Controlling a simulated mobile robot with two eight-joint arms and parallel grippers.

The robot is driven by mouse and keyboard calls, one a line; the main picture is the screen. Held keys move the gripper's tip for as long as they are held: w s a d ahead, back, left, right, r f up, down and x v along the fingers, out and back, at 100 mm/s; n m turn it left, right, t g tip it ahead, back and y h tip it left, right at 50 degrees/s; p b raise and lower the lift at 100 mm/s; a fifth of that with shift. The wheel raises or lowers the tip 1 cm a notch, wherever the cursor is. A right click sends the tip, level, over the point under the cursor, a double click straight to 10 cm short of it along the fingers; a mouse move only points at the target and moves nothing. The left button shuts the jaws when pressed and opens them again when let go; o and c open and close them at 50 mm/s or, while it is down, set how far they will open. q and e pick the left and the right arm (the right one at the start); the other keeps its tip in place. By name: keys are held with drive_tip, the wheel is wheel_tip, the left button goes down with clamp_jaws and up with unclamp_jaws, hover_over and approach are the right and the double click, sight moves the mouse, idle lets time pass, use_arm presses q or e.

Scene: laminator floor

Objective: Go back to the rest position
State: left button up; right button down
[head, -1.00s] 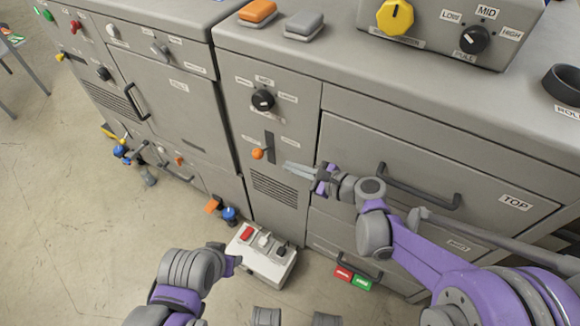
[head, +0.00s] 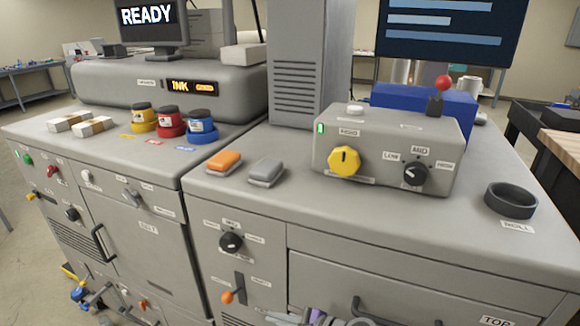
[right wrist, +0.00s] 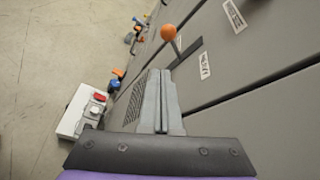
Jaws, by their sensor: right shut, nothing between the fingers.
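My right gripper (head: 282,318) shows only in part at the bottom edge of the head view, in front of the machine's front panel. In the right wrist view its two fingers (right wrist: 160,78) lie together, shut with nothing between them. The orange-knobbed lever (head: 227,297) is on the panel, just left of the gripper in the head view. In the right wrist view the orange knob (right wrist: 168,32) stands beyond the fingertips, apart from them. My left gripper is not in view.
The grey machine top (head: 400,235) carries a control box (head: 385,150), an orange block (head: 224,161), a grey block (head: 266,171) and a dark ring (head: 510,199). A drawer handle (head: 390,318) sticks out at the lower right. A white button box (right wrist: 82,112) stands on the floor.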

drive_tip(key=s+d+f+n+g+h, duration=0.1)
drive_tip(key=s+d+f+n+h, duration=0.1)
drive_tip(key=s+d+n+h, duration=0.65)
drive_tip(key=s+d+f+n+g+h, duration=0.15)
drive_tip(key=s+d+n+h, duration=0.25)
drive_tip(key=s+d+n, duration=0.75)
use_arm(q)
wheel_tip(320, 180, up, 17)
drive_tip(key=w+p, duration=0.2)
drive_tip(key=p, duration=1.3)
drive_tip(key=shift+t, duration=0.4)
use_arm(e)
wheel_tip(320, 180, up, 17)
drive_tip(key=s+d+m+t, duration=0.1)
drive_tip(key=m, duration=0.1)
drive_tip(key=shift+d+y, duration=0.25)
drive_tip(key=shift+y, duration=0.1)
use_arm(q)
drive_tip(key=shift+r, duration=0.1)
